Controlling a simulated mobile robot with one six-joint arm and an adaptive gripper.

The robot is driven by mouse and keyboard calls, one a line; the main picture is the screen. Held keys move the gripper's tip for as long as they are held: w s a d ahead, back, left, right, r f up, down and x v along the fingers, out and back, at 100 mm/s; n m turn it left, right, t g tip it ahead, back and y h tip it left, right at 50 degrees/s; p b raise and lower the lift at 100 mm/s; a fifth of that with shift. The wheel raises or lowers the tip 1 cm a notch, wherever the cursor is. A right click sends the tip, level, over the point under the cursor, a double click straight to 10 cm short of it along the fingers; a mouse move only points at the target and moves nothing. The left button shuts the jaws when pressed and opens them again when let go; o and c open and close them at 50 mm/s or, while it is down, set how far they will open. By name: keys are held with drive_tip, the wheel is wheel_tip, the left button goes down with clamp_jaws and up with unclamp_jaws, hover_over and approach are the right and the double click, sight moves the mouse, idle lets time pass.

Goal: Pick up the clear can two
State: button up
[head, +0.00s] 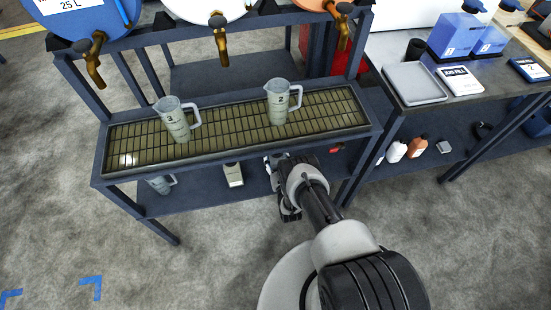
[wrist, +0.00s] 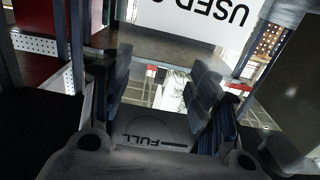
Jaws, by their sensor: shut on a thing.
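A clear can with a handle and the number 2 (head: 279,101) stands upright on the slatted tray of the trolley, right of the middle. A like can with the number 3 (head: 174,121) stands on the tray to its left. My gripper (head: 276,165) is below the front edge of the tray, apart from both. In the wrist view its fingers (wrist: 160,85) are apart around a pale, see-through thing marked FULL (wrist: 150,140), which looks like a clear can. Its number cannot be read, and in the head view the arm mostly hides it.
The trolley's slatted tray (head: 235,122) has free room between the cans. Brass taps (head: 218,38) hang above. The lower shelf holds another can (head: 161,184) and a white labelled container (head: 233,174). A bench (head: 455,105) stands right. The wrist view shows a "USED" sign (wrist: 222,14).

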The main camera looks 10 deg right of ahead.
drive_tip(key=c, duration=0.6)
wheel_tip(320, 180, up, 10)
drive_tip(key=p, duration=0.5)
drive_tip(key=shift+r+p, duration=0.2)
drive_tip(key=shift+p, duration=0.1)
drive_tip(key=shift+s, duration=0.1)
